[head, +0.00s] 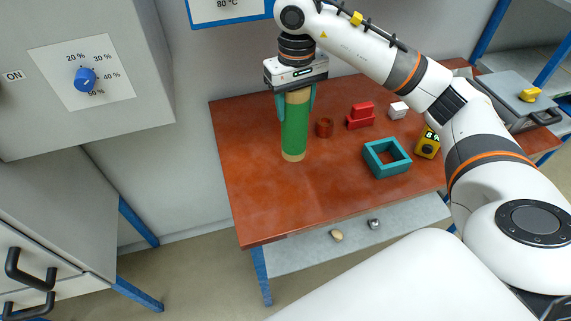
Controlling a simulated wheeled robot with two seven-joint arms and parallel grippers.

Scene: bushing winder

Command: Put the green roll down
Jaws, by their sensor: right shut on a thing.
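The green roll (294,131) is a green cylinder with tan ends. It is upright over the left part of the reddish-brown table (250,200). My right gripper (296,102) points down from above and is shut on the roll's upper end, with a teal finger on each side. The roll's lower end shows against the table top; I cannot tell whether it touches. My left gripper is not in view.
A grey cabinet with a blue knob (85,78) stands left. The table's front left is clear.

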